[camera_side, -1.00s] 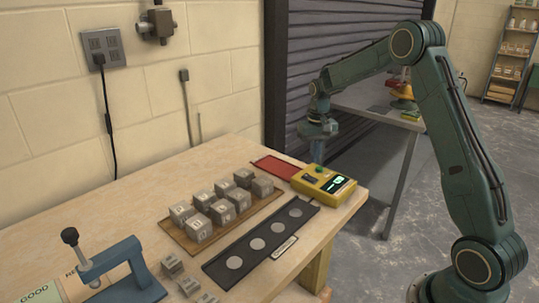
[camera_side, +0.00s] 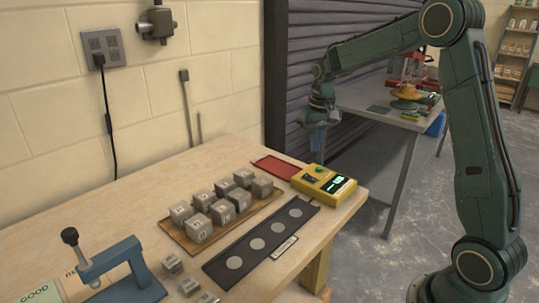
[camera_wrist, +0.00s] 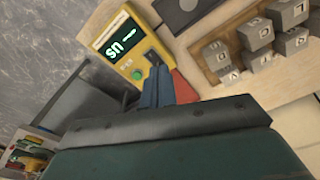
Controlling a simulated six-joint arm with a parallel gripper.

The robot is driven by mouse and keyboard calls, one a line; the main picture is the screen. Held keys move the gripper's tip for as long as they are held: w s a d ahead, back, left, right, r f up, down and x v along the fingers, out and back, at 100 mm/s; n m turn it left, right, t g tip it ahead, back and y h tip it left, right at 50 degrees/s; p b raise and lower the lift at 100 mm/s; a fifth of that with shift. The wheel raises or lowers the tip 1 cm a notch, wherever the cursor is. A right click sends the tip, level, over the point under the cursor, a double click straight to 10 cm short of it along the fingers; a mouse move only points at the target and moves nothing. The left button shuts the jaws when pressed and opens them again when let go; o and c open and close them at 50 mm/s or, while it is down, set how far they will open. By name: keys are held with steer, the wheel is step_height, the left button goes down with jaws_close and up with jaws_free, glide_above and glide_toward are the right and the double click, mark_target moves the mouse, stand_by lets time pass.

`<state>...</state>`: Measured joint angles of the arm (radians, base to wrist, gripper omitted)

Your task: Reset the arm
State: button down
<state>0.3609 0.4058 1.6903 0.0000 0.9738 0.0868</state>
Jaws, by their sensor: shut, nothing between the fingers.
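My gripper (camera_side: 318,140) hangs in the air beyond the far right corner of the wooden workbench (camera_side: 110,215), in front of the dark shutter. It holds nothing. In the wrist view its blue and grey fingers (camera_wrist: 159,76) are together, appearing over the edge of the yellow tester (camera_wrist: 130,50) and the red mat (camera_wrist: 184,88) from that angle. In the side view the yellow tester (camera_side: 323,184) with a lit green display and the red mat (camera_side: 276,167) lie at the bench's far end, apart from my gripper.
Several grey cubes (camera_side: 198,228) stand on a wooden board. A black strip (camera_side: 261,243) with pale discs lies beside it. A blue press (camera_side: 125,275) and loose cubes (camera_side: 172,264) sit nearer. A grey side table (camera_side: 365,105) stands behind my arm.

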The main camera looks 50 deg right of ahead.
steer(key=s+a+r+n+t, duration=0.2)
steer(key=s+a+r, duration=0.3)
steer(key=s+a, duration=0.3)
steer(key=s+a+r+n+t, duration=0.1)
steer(key=s+a+r+n, duration=0.1)
steer(key=s+a+r, duration=0.6)
steer(key=s+f+n+t, duration=0.1)
steer(key=s+f, duration=0.3)
steer(key=s, duration=0.6)
steer(key=shift+a+t, duration=0.3)
steer(key=shift+t, duration=0.1)
